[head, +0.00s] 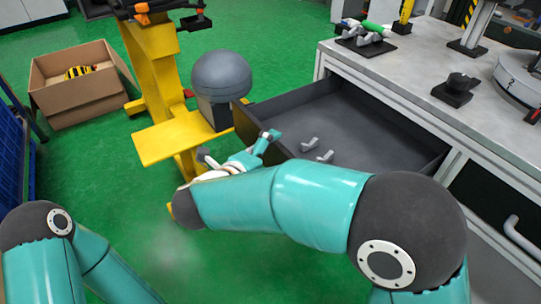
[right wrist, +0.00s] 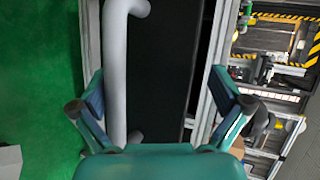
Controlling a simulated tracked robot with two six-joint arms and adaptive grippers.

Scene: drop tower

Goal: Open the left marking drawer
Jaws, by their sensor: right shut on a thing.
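The left marking drawer (head: 362,122) stands pulled well out of the grey workbench in the head view, with its dark inside showing. My right gripper (head: 240,152) is at the drawer's front, on the side away from the bench. In the right wrist view a grey bar handle (right wrist: 116,62) runs between the fingers of this gripper (right wrist: 160,100), close to the left finger, beside the dark drawer front (right wrist: 162,70). The gripper is shut on the handle; the contact itself is partly hidden. My left arm shows at lower left, but its gripper is out of view.
Small grey pieces (head: 311,144) lie in the drawer. The workbench top (head: 420,60) carries a black block (head: 457,88) and other fixtures. A yellow stand (head: 160,65) with a grey dome (head: 221,75) is close beyond the drawer front. A cardboard box (head: 85,100) is farther left on green floor.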

